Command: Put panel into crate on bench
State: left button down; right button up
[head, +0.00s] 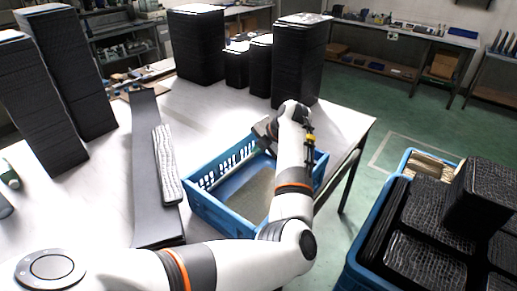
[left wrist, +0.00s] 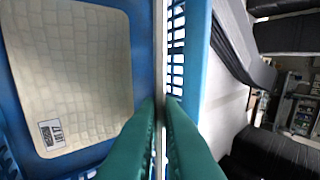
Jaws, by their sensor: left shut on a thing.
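The blue crate (head: 208,209) stands on the white bench (head: 232,113). A pale panel with a tile-like pattern and a small label lies flat in the crate, showing clearly in the left wrist view (left wrist: 70,70). My left gripper (head: 309,148) is at the crate's far right part, partly hidden by my own arm in the head view. In the left wrist view its green fingertips (left wrist: 161,125) are shut on a thin panel (left wrist: 159,60), seen edge-on beside the crate's slotted wall. The held panel's faces are hidden. My right gripper is not in view.
A silvery patterned panel (head: 166,165) rests on a long dark board (head: 146,120) left of the crate. Tall dark stacks (head: 299,60) stand at the back and left of the bench. Another blue crate (head: 357,257) with dark panels stands at the right.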

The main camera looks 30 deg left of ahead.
pick_arm(q)
jog(key=shift+f, duration=0.2)
jog(key=shift+f+b, duration=0.6)
jog(key=shift+f, duration=0.3)
jog(key=shift+f+b, duration=0.4)
jog(key=shift+f, duration=0.4)
dwell(0.4)
jog(key=c, duration=1.5)
grip_release()
jog(key=shift+r, duration=0.15)
notch_tip(320, 180, up, 10)
jog(key=b, duration=0.1)
jog(key=shift+b, duration=0.4)
jog(key=shift+d+f, duration=0.1)
jog(key=shift+f, duration=0.1)
